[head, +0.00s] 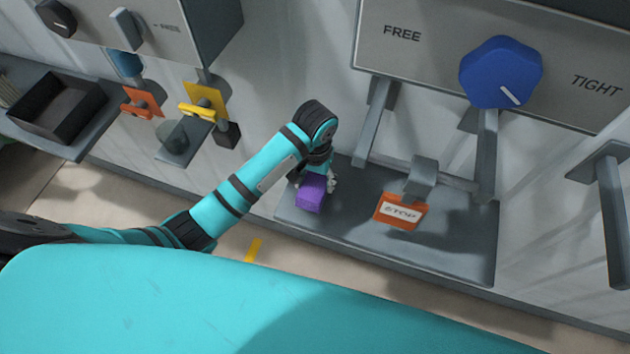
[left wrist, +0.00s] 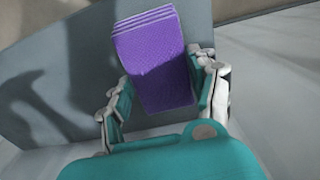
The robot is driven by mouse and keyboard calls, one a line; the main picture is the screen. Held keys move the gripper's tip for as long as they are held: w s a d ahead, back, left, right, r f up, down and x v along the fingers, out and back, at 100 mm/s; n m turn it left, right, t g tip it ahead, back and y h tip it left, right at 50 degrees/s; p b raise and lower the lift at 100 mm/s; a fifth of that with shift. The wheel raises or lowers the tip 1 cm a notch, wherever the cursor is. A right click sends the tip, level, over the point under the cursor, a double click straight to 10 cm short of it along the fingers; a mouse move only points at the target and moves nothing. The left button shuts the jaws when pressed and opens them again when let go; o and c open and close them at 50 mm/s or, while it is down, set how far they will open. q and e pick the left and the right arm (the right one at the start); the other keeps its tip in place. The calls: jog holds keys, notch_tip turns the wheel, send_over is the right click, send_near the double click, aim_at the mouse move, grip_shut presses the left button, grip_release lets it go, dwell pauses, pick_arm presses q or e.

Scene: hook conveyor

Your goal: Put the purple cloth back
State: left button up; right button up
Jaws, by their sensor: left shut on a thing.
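The purple cloth (head: 311,193) is a folded, layered block held at the end of my left arm, over the left part of the grey shelf (head: 440,246). My left gripper (head: 318,181) is shut on it. In the left wrist view the cloth (left wrist: 152,58) stands out beyond the fingers of my left gripper (left wrist: 164,92), with one finger on each side. The grey shelf surface (left wrist: 50,95) lies behind the cloth there, with the gripper's shadow on it. I cannot tell whether the cloth touches the shelf. My right gripper is not in view.
A panel with a blue knob (head: 500,72) is above. At left are a dark open tray (head: 58,108), an orange tag (head: 142,103) and a yellow tag (head: 203,101).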

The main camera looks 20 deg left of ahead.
aim_at(315, 181)
pick_arm(q)
jog(key=shift+w+a+f, duration=0.1)
jog(key=shift+w+f, duration=0.1)
jog(key=shift+f, duration=0.15)
notch_tip(315, 181, down, 2)
jog(key=shift+f+p, duration=0.15)
jog(key=shift+p, duration=0.55)
jog(key=shift+f, duration=0.25)
jog(key=o, duration=1)
jog(key=shift+o, duration=0.2)
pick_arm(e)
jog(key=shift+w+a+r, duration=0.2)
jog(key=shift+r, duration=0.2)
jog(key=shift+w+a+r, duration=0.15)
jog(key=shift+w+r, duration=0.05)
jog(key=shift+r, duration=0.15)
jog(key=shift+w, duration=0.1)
